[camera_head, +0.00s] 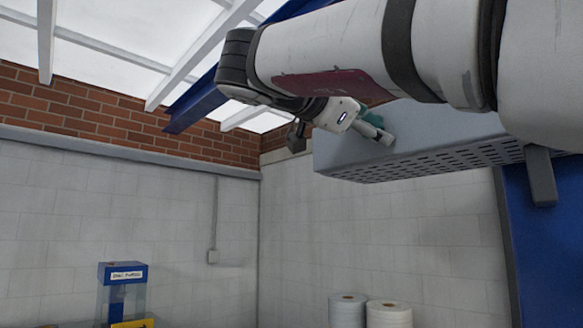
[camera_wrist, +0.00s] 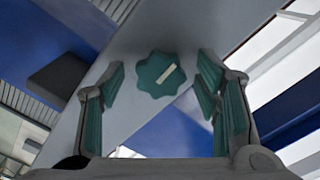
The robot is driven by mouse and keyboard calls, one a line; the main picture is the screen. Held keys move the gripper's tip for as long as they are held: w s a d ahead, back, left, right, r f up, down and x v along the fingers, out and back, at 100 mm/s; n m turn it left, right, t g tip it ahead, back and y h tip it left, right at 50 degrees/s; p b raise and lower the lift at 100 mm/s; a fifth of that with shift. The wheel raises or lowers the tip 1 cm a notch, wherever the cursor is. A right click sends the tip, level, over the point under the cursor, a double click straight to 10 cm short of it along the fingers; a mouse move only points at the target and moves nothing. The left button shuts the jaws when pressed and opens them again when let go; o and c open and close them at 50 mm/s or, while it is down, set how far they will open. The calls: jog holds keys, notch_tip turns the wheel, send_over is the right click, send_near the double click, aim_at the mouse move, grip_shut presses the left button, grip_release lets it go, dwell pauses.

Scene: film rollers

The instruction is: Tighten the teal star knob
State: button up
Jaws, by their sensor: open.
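The teal star knob (camera_wrist: 150,78) sits on a grey panel in the upper middle of the wrist view. It has rounded lobes and a pale stripe on its face, slanting up to the right. My gripper (camera_wrist: 160,76) is open, with one teal-padded finger on each side of the knob and visible gaps between. I cannot tell how far the fingertips are from the panel. In the head view my gripper (camera_head: 372,124) is at the grey housing's left part. A bit of teal shows there, but I cannot tell knob from finger pads.
The grey housing (camera_head: 420,160) has a slotted underside and is mounted high on the right, beside a blue column (camera_head: 545,235). White rolls (camera_head: 389,314) stand below. A blue-topped unit (camera_head: 123,272) is at lower left. Blue beams run overhead near my arm.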

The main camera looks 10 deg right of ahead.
jog(key=c, duration=1.2)
jog(key=shift+m, duration=0.4)
jog(key=shift+m+b, duration=1.3)
jog(key=shift+m, duration=7.4)
